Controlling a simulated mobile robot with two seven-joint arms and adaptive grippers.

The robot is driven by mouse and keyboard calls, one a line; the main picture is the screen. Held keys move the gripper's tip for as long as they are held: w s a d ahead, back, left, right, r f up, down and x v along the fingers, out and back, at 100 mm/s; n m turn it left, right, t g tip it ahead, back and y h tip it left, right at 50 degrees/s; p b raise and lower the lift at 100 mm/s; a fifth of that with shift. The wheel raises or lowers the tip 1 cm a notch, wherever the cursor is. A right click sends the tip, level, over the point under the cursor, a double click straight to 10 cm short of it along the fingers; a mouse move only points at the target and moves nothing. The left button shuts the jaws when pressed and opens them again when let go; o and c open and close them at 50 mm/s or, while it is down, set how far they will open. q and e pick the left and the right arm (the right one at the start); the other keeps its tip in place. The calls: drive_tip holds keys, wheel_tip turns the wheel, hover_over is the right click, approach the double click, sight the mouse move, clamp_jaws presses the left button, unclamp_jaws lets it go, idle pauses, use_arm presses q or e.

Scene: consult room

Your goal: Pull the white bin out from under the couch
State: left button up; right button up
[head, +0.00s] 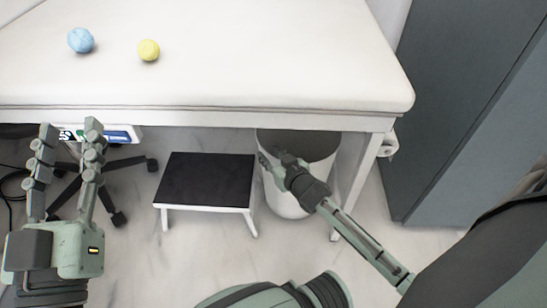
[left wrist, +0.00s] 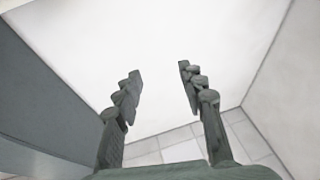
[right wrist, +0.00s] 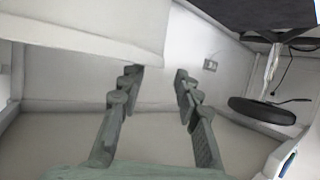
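The round white bin (head: 285,205) stands upright on the floor under the front right of the couch (head: 250,75), beside its right leg, with its open grey mouth up. My right gripper (head: 271,158) overlaps the bin's mouth and near left rim in the head view. Its fingers stand apart in the right wrist view (right wrist: 159,72), with nothing clearly between them; I cannot tell whether they touch the bin. My left gripper (head: 69,130) is open and empty at the couch's front left, and its spread fingers also show in the left wrist view (left wrist: 162,82).
A black-topped step stool (head: 205,180) stands just left of the bin. A wheeled base (head: 118,217) is further left. Blue (head: 80,40) and yellow (head: 149,50) balls lie on the couch. A dark grey cabinet (head: 470,110) stands right. Floor in front is partly hidden by my body.

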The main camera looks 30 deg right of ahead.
sight(263, 149)
drive_tip(key=b+x, duration=0.1)
drive_tip(key=x, duration=0.4)
drive_tip(key=shift+w+f, duration=0.1)
use_arm(q)
drive_tip(key=shift+s+a+r+t+h, duration=0.15)
drive_tip(key=shift+s+r+t, duration=0.1)
drive_tip(key=shift+r+t, duration=0.3)
drive_tip(key=shift+s+a+r+t+h, duration=0.1)
drive_tip(key=shift+s+a+r+t, duration=0.1)
drive_tip(key=shift+r+t, duration=0.4)
drive_tip(key=shift+s+a+r+t+h, duration=0.1)
drive_tip(key=shift+s+r+t, duration=0.2)
drive_tip(key=shift+r, duration=0.4)
use_arm(e)
drive_tip(key=shift+w+f, duration=0.15)
drive_tip(key=shift+w, duration=0.35)
drive_tip(key=shift+c, duration=0.6)
clamp_jaws()
